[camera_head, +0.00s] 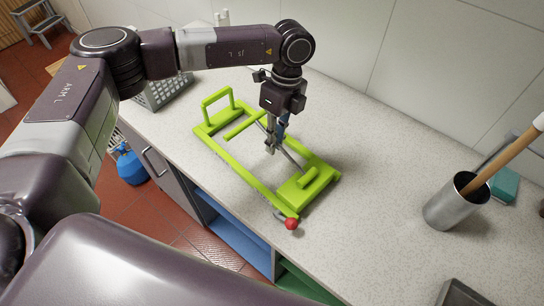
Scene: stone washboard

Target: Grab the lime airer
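The lime airer (232,165) is a bright green frame lying on the speckled stone counter. It has a raised loop handle (217,101) at its far left end and a flat end block (305,188) with a small grip at its near right end. A red ball (291,224) sits at its near corner. My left gripper (271,150) points down over the middle of the airer, between its long sides. Its fingertips look close together, but whether they touch a bar or are fully shut is unclear. My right gripper is out of view.
A metal cup (450,205) with a wooden-handled tool stands at the right, with a teal block (505,185) behind it. A grey basket (163,92) is at the back left. The counter right of the airer is clear; its front edge runs close along the airer.

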